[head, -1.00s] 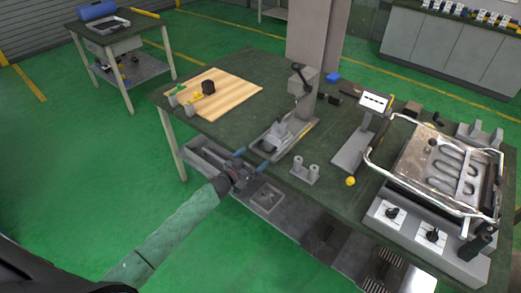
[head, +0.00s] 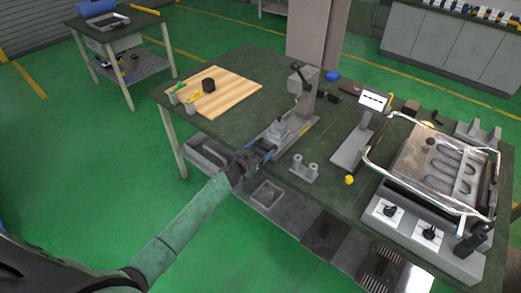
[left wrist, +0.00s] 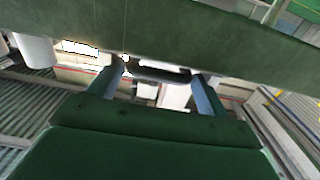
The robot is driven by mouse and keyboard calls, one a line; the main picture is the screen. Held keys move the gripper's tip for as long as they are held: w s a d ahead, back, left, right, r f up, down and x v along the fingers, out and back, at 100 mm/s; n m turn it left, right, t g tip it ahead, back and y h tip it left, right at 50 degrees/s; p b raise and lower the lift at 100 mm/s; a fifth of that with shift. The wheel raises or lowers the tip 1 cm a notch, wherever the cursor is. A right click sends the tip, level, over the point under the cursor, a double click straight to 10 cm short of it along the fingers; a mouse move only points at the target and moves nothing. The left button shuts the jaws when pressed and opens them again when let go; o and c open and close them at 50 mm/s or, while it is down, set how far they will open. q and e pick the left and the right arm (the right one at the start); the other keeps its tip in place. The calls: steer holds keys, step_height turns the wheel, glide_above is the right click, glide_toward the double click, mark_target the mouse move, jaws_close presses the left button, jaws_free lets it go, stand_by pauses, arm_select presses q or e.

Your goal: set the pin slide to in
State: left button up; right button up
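A grey press-like fixture (head: 303,95) with an upright post and dark lever stands on the near-middle of the green workbench. Its low base (head: 284,132) reaches toward the front edge; I cannot make out clearly which part is the pin slide or its position. My left gripper (head: 262,149) is at the bench's front edge, by the near end of this base. In the left wrist view its two blue-grey fingers (left wrist: 162,84) are apart, with a dark bar (left wrist: 160,74) showing between the tips. I cannot tell whether they touch it. My right gripper is not in view.
A heating unit (head: 430,185) with metal tube handles fills the right end. A wooden board (head: 232,92) lies at the left. Grey trays (head: 267,194) sit below the front edge.

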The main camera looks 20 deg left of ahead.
mark_target(267, 144)
arm_select(q)
steer(key=c, duration=0.4)
steer(key=shift+x, duration=1.65)
steer(key=shift+w+d, duration=0.1)
steer(key=shift+w, duration=0.35)
steer(key=o, duration=1.3)
steer(key=shift+o, duration=0.2)
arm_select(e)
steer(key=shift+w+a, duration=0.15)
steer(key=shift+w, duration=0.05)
